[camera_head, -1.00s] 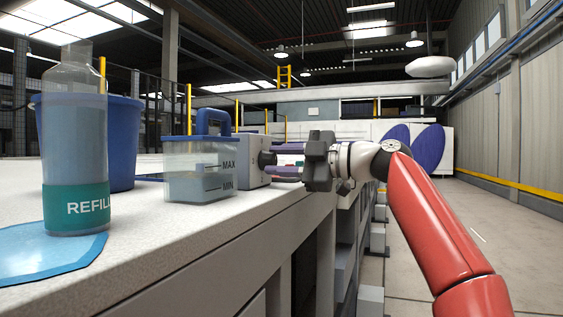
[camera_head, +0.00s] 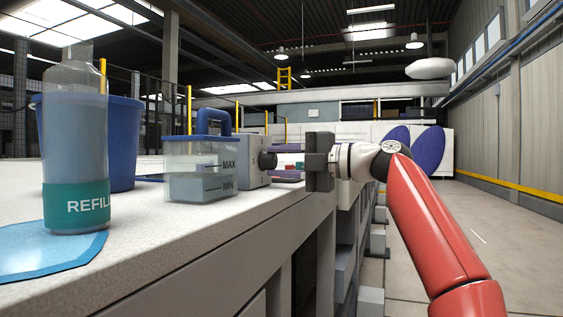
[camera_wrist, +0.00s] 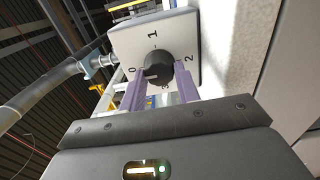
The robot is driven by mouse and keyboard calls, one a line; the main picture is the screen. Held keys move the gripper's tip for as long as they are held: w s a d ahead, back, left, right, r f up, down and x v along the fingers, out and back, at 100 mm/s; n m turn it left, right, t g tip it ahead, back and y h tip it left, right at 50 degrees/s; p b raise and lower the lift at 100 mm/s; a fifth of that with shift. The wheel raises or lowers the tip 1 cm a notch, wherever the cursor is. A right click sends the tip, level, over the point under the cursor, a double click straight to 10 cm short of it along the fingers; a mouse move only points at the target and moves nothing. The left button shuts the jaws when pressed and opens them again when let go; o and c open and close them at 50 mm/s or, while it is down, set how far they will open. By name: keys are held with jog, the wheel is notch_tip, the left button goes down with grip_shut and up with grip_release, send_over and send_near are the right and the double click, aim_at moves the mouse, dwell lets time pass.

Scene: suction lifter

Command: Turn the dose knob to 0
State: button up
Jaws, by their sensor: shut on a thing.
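The dose knob (camera_wrist: 158,66) is black and round, on the white face of the dosing box (camera_wrist: 185,25), with the numbers 0, 1, 2 and 3 around it. Its white mark sits at the lower left of the knob, on the side toward the 0; exact alignment is hard to tell. My gripper (camera_wrist: 160,76) is shut on the knob, one purple finger on each side. In the head view the knob (camera_head: 267,161) faces right from the grey box (camera_head: 252,160), and my gripper (camera_head: 277,163) reaches it from the right.
A clear tank (camera_head: 200,180) with MAX and MIN marks and a blue handle stands beside the box. A REFILL bottle (camera_head: 75,150), a blue bucket (camera_head: 122,140) and a blue mat (camera_head: 45,252) are on the counter (camera_head: 180,240). The floor on the right is open.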

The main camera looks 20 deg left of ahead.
jog(key=shift+f, duration=0.1)
jog(key=o, duration=1)
jog(key=shift+w, duration=0.1)
jog(key=shift+s+d+b, duration=0.2)
jog(key=shift+d+b, duration=0.3)
jog(key=shift+d, duration=1.45)
jog(key=shift+s+d+b, duration=0.15)
jog(key=shift+d+b, duration=0.3)
jog(key=shift+d, duration=1.5)
